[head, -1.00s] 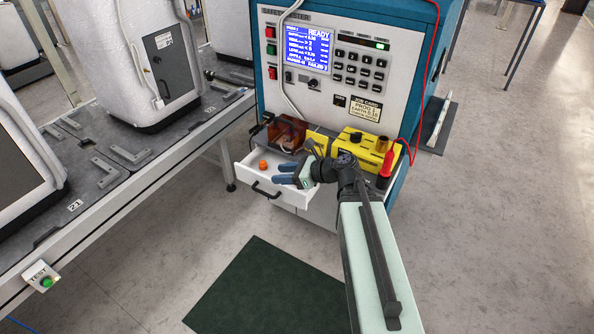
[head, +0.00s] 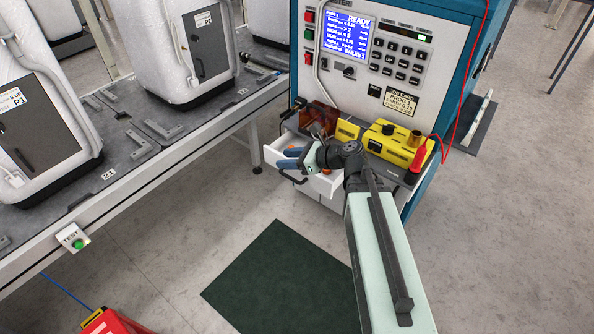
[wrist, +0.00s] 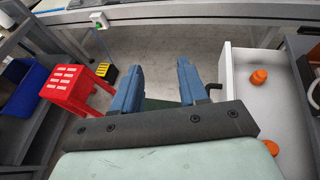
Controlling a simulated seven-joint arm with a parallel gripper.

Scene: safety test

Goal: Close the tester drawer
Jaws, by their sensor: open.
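The tester drawer (head: 271,154) is white and stands pulled out from the lower front of the tester. Its dark handle shows at its front in the head view (head: 293,180) and beside my right finger in the wrist view (wrist: 213,89). Orange round pieces (wrist: 259,78) lie inside the drawer. My gripper (head: 284,160) has blue fingers, open and empty; they also show in the wrist view (wrist: 158,80). In the wrist view the drawer lies to the right of the fingers. Contact with the handle cannot be told. My arm hides part of the drawer.
The tester (head: 440,60) stands behind, with a yellow unit (head: 392,146) and red probe (head: 418,157) on its ledge. A conveyor bench (head: 150,165) runs along the left. A red stool (wrist: 75,88) stands on the floor. A dark green mat (head: 280,275) lies in front.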

